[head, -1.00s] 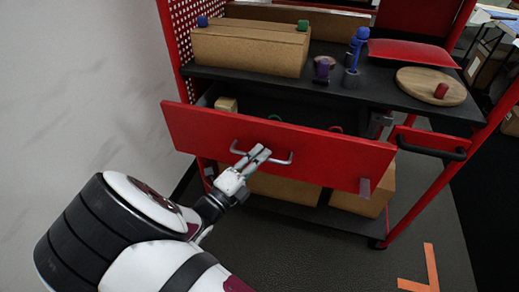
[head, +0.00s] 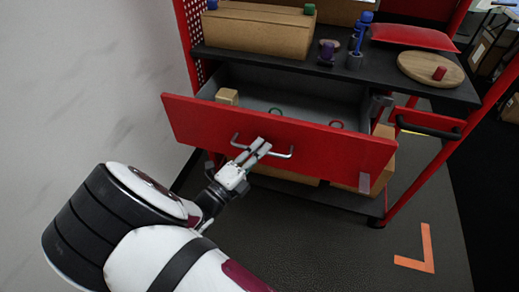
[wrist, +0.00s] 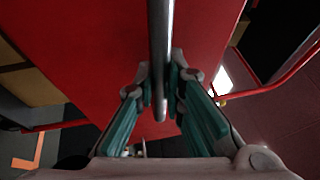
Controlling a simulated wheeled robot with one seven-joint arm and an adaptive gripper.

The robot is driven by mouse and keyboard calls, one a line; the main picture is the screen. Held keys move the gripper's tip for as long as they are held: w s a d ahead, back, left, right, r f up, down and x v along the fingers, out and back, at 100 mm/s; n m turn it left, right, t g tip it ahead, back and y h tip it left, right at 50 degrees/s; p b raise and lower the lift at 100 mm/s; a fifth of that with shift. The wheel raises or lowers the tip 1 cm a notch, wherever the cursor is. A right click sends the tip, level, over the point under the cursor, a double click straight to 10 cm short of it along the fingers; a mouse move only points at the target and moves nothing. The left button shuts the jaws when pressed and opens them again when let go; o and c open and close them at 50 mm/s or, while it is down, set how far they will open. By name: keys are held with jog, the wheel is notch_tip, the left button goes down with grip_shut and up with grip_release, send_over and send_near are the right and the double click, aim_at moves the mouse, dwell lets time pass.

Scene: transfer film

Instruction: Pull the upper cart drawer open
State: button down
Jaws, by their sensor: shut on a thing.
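The upper cart drawer (head: 330,146) has a red front and stands well out from the cart, its grey inside showing. A small tan block (head: 227,97) and a green and a red ring-like thing lie in it. A grey bar handle (head: 280,155) crosses the drawer front. My gripper (head: 257,148) is shut on this handle near its middle. In the wrist view the handle (wrist: 160,50) runs between my two fingers (wrist: 160,90), with the red drawer front (wrist: 90,60) behind it.
The cart's black top shelf (head: 290,67) carries a cardboard box (head: 260,30), a wooden disc (head: 430,70), a red cushion (head: 412,37) and small blue and purple things. A black handle (head: 430,125) sits at the right. An orange mark (head: 427,250) lies on open floor.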

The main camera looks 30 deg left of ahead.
jog(key=c, duration=1.7)
grip_release()
jog(key=shift+f, duration=0.1)
jog(key=shift+o, duration=0.2)
